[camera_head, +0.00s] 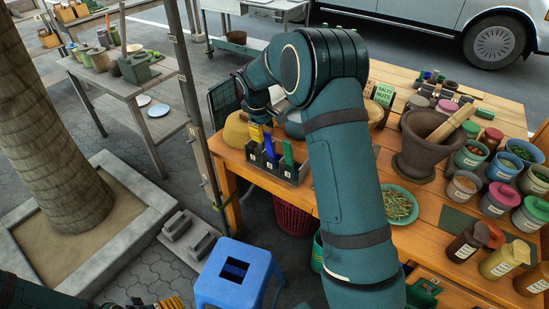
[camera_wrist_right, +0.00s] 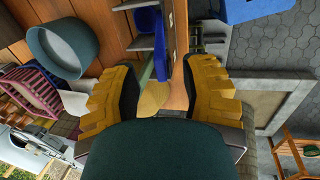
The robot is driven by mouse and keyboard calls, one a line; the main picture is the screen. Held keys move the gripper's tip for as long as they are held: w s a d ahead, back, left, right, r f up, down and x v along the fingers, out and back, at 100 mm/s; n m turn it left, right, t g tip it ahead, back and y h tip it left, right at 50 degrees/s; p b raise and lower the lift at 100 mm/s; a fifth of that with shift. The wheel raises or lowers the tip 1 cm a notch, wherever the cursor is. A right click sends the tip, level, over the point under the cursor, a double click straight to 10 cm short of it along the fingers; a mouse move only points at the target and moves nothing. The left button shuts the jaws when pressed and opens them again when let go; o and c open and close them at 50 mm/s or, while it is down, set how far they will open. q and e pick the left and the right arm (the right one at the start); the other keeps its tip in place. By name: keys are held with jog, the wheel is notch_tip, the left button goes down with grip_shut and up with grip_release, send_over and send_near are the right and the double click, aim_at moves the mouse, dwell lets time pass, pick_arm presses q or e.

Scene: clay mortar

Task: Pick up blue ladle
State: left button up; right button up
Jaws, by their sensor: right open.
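The blue ladle (camera_head: 270,148) stands in a dark compartment holder (camera_head: 290,171) at the left end of the wooden table; only its blue handle shows clearly. My right gripper (camera_head: 257,132) is at the holder, just left of and above the blue handle in this view. In the right wrist view its yellow fingers (camera_wrist_right: 165,88) are spread with nothing gripped, and a blue part (camera_wrist_right: 148,22) shows beyond them. A green handle (camera_head: 288,154) stands right beside the blue one. My left gripper (camera_head: 172,303) only peeks in at the bottom edge.
My right arm covers part of the table. A mortar (camera_head: 424,145), a green bowl of herbs (camera_head: 398,204) and several jars stand to the right. A yellowish round item (camera_head: 236,131) is close behind the gripper. A blue stool (camera_head: 238,274) stands in front.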

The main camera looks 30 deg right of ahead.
aim_at(268, 147)
jog(key=shift+b+x, duration=0.4)
jog(key=shift+x, duration=2.45)
jog(key=shift+s, duration=0.2)
grip_shut()
